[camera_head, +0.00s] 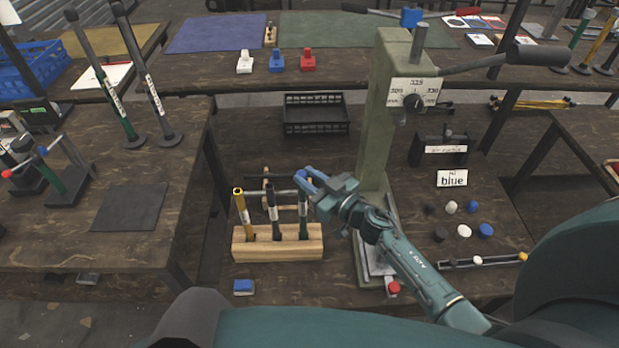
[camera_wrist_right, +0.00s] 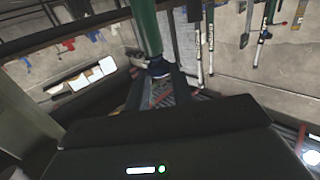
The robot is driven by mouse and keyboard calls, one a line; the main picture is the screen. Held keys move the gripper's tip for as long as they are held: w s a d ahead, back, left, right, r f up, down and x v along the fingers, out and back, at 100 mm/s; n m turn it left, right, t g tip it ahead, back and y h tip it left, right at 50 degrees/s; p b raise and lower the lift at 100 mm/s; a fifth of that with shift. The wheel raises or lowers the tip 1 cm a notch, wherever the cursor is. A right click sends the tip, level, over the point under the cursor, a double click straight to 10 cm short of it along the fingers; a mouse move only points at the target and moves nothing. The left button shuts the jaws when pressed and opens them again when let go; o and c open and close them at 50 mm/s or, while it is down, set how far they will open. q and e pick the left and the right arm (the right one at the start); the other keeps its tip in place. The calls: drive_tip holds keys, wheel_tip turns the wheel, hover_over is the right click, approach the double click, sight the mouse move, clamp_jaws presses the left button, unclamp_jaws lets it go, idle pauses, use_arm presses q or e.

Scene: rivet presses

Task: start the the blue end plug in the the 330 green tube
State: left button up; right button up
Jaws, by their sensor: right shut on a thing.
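The green tube (camera_head: 304,226) stands upright in the right hole of a wooden block (camera_head: 277,255). My right gripper (camera_head: 308,183) is at the top of this tube, shut on the blue end plug (camera_head: 301,174), which is mostly hidden by the fingers. In the right wrist view the green tube (camera_wrist_right: 146,28) runs in from the top, and its dark end meets a dark blue piece (camera_wrist_right: 159,69) between the fingers. I cannot tell whether the plug is inside the tube or only touching its mouth. My left gripper is not in view.
The green press column (camera_head: 378,120) rises close behind my right gripper.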

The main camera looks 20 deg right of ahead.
drive_tip(key=shift+f, duration=0.2)
drive_tip(key=o, duration=1)
drive_tip(key=shift+o, duration=0.2)
drive_tip(key=shift+s, duration=0.1)
drive_tip(key=v, duration=1.3)
drive_tip(key=s+a+f+m+g+h, duration=0.1)
drive_tip(key=s+a+f+g+h, duration=0.1)
drive_tip(key=s+a+f, duration=0.1)
drive_tip(key=s+a+f+m+g+h, duration=0.1)
drive_tip(key=s+a+f+g+h, duration=0.1)
drive_tip(key=s+a, duration=0.3)
drive_tip(key=s+f+g, duration=0.1)
drive_tip(key=s, duration=0.2)
drive_tip(key=shift+s+a+f, duration=0.3)
drive_tip(key=shift+a+f, duration=0.05)
drive_tip(key=shift+f, duration=0.05)
